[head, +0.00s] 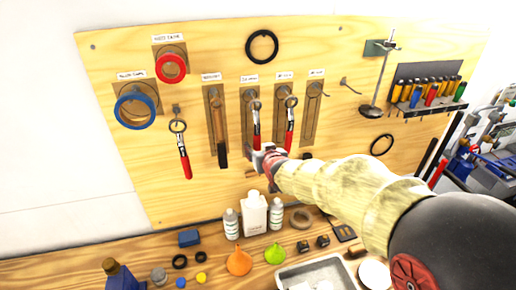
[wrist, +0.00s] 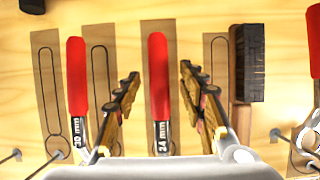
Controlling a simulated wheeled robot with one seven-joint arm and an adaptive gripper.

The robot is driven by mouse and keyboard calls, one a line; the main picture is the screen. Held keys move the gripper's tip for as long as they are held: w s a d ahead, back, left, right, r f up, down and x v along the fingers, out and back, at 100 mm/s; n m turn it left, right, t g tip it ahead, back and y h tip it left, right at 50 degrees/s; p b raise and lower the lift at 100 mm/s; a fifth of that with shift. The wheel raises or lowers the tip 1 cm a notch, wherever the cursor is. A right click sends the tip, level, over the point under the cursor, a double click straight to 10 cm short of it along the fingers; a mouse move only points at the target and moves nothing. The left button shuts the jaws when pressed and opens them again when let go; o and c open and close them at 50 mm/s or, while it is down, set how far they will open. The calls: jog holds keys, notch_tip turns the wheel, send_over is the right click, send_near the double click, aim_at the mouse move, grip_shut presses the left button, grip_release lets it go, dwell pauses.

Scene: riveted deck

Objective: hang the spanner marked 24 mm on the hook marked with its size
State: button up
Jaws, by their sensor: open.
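The spanner marked 24 mm (wrist: 158,90) has a red handle and hangs on the board; in the head view it (head: 256,128) hangs over the second outlined panel from the left. My gripper (wrist: 158,85) is open, with one finger on each side of this spanner and gaps to both. In the head view my gripper (head: 266,155) is at the spanner's lower end and partly hides it. A spanner marked 30 mm (wrist: 77,90) hangs to the left in the wrist view. The size labels above the hooks are too small to read.
A brush-like tool (head: 219,135) hangs left of the spanners. Another red-handled spanner (head: 183,152) hangs farther left. The rightmost outlined panel (head: 311,120) holds no tool. Tape rolls (head: 135,107) hang at upper left. Bottles (head: 253,215), funnels and a tray stand on the bench below.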

jog(key=v, duration=1.2)
jog(key=s+d+f+g, duration=0.1)
jog(key=s+f+g, duration=0.3)
jog(key=s+f, duration=0.35)
jog(key=s+d+f+g+h+b, duration=0.1)
jog(key=s+d+f+b, duration=0.2)
jog(key=s+b, duration=0.2)
jog(key=s+d+f+m+g+h+b, duration=0.1)
jog(key=s+d+f+b, duration=0.2)
jog(key=s, duration=0.7)
jog(key=s+d+f+m+g+b, duration=0.1)
jog(key=s+d+f+b, duration=0.3)
jog(key=s+b, duration=0.3)
jog(key=shift+s+d+g+h, duration=0.3)
jog(key=shift+s+d+h, duration=0.15)
jog(key=shift+d, duration=0.1)
